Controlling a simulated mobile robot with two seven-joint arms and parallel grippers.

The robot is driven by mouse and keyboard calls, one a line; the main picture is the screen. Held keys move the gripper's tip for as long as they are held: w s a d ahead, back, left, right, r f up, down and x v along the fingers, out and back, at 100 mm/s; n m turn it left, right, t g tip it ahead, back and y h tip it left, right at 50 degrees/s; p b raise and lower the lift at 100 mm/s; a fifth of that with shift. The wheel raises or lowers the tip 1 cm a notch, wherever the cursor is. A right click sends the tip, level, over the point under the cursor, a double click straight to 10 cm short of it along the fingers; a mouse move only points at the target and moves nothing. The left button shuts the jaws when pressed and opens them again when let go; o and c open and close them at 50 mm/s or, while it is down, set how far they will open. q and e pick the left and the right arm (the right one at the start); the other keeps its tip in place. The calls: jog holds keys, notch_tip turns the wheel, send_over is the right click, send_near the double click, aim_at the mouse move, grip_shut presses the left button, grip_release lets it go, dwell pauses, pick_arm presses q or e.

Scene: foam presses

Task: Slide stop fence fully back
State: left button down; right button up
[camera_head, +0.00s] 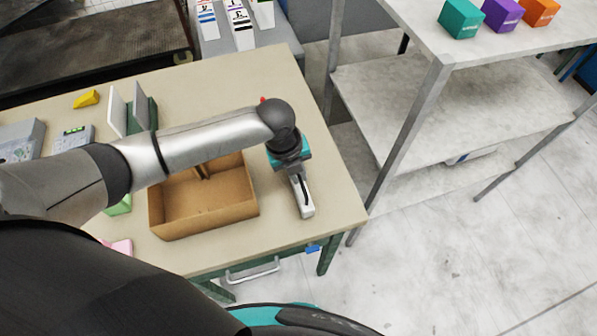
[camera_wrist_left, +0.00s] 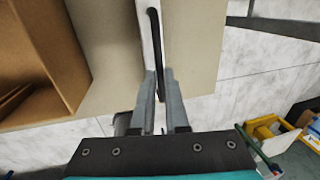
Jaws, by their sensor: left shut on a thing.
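A long, narrow white device (camera_head: 306,208) with a thin black bar lies on the right part of the tabletop, right of the cardboard box. It also shows in the left wrist view, with the black bar (camera_wrist_left: 153,30) running along it. My left gripper (camera_head: 298,178) reaches down over the device. In the left wrist view its fingers (camera_wrist_left: 160,75) are shut on the black bar. The gripper and wrist hide the device's far part in the head view. I cannot tell which part is the stop fence. My right gripper is not in view.
An open cardboard box (camera_head: 155,215) stands left of the device. Upright pale plates (camera_head: 116,110), a yellow wedge (camera_head: 86,99) and grey equipment (camera_head: 20,142) stand farther left. A metal shelf (camera_head: 440,72) stands to the right, apart from the table (camera_head: 335,180). The table's front right corner is bare.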

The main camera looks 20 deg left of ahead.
pick_arm(q)
jog(key=shift+w, duration=0.1)
dwell(0.3)
jog(key=w+d+b, duration=0.2)
jog(key=w+d, duration=0.2)
jog(key=d, duration=0.3)
jog(key=shift+w+b, duration=0.3)
jog(key=shift+r, duration=0.1)
jog(key=c, duration=1)
grip_release()
jog(key=shift+w+d, duration=0.1)
jog(key=shift+d, duration=0.05)
jog(key=shift+o, duration=0.4)
